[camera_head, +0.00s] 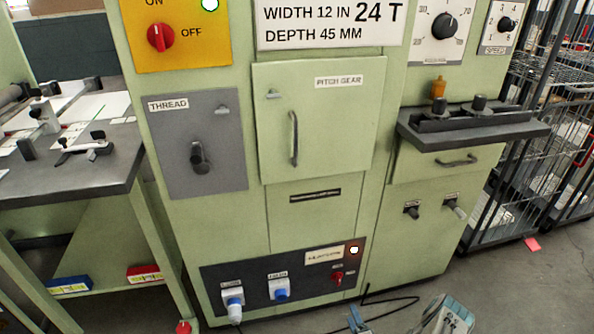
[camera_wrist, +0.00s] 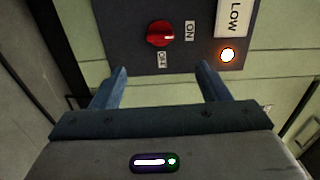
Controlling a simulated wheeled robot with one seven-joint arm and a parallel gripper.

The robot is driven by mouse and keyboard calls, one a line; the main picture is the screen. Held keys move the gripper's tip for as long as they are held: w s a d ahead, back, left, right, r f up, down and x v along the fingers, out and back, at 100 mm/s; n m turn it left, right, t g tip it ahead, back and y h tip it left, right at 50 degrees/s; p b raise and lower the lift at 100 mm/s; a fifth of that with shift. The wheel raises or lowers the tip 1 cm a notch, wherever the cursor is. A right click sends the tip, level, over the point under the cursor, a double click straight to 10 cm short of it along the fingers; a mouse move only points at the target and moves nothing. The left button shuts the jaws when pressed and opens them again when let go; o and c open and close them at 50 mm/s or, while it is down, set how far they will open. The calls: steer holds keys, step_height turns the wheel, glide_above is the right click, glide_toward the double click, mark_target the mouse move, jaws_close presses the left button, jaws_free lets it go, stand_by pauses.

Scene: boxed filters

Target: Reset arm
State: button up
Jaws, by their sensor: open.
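My gripper (camera_wrist: 163,78) is open and empty in the wrist view, its two blue fingers spread apart. Beyond the fingertips is a dark panel with a red knob (camera_wrist: 160,33), labelled ON and OFF; its pale mark points toward ON. A lit orange lamp (camera_wrist: 227,55) sits to the right of the knob. No object is between the fingers. In the head view, part of my arm's end shows at the bottom edge, below the same red knob (camera_head: 337,277) and lit lamp (camera_head: 354,250). Whether the fingers touch the panel cannot be told.
A green machine (camera_head: 305,215) fills the middle, with a grey ledge (camera_head: 475,133) jutting out at right. A workbench (camera_head: 80,180) stands at left and wire cages (camera_head: 515,190) at right. A black cable lies on the floor.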

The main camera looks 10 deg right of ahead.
steer(key=w+a+r+n+g+y+p, duration=0.25)
steer(key=a+r+y, duration=0.2)
steer(key=r, duration=0.65)
steer(key=w+a+r+n+g+y+p, duration=0.25)
steer(key=r+n+g+y, duration=0.2)
steer(key=r, duration=0.55)
steer(key=w+a+r+n+g+y+p, duration=0.1)
steer(key=a+r+n+g+y, duration=0.25)
steer(key=r, duration=0.75)
steer(key=s+a+r+n+g+p, duration=0.2)
steer(key=s+a+r+g, duration=0.15)
steer(key=r, duration=0.45)
steer(key=s+a+r+n+g+p, duration=0.2)
steer(key=s+a+r+g+p, duration=0.15)
steer(key=r, duration=0.55)
steer(key=s+d+r+n+t+h+p, duration=0.1)
steer(key=s+r+h+p, duration=0.3)
steer(key=s+r+h, duration=0.3)
steer(key=s+d+r+n+t+h+p, duration=0.1)
steer(key=s+r+h+p, duration=0.3)
steer(key=s+r, duration=0.7)
steer(key=shift+s+d+r+h, duration=0.3)
steer(key=shift+r+h, duration=1.05)
steer(key=shift+r, duration=2.4)
